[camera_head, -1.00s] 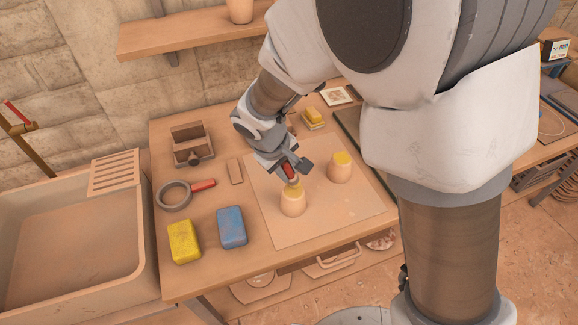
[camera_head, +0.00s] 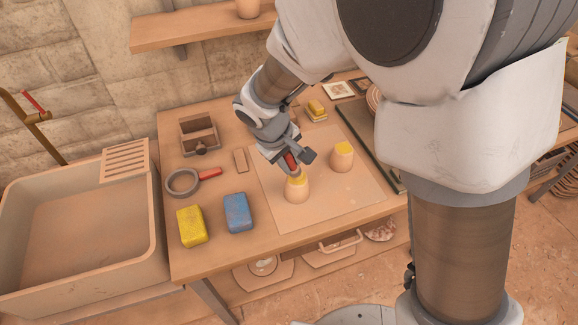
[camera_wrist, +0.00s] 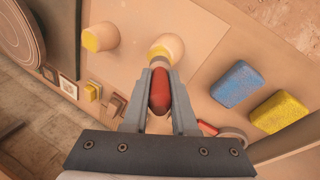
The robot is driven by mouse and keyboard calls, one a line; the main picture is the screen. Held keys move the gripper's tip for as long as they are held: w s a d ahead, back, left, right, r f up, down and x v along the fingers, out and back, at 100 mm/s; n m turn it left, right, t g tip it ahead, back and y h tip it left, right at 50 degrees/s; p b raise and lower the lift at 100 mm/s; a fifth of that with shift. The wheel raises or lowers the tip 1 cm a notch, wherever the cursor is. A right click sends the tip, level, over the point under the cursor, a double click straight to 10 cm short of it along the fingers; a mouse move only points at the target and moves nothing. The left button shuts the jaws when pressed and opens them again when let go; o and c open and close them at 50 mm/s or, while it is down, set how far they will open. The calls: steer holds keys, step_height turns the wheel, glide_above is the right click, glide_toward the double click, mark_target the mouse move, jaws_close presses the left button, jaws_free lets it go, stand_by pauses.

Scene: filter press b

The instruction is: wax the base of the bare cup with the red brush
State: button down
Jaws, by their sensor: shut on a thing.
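My gripper (camera_head: 291,161) is shut on the red brush (camera_wrist: 160,92), which points down over the near cup (camera_head: 297,190). The brush tip meets or nearly meets the cup's upturned base; exact contact is hard to tell. The near cup stands upside down on the pale board (camera_head: 330,212) and shows yellow on its base. It also shows in the wrist view (camera_wrist: 171,43), just beyond the brush tip, with a yellow patch partly hidden. The second cup (camera_head: 342,160) stands to the right, also upside down, with a yellow base; the wrist view shows it too (camera_wrist: 104,36).
Left of the board lie a blue block (camera_head: 238,213), a yellow block (camera_head: 191,227) and a round tool with a red handle (camera_head: 184,183). A wooden box (camera_head: 199,136) and a small yellow block (camera_head: 316,107) are farther back. A sink (camera_head: 85,225) is at left.

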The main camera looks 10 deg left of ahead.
steer(key=shift+r+p, duration=1.85)
steer(key=shift+r, duration=1)
steer(key=shift+f, duration=0.1)
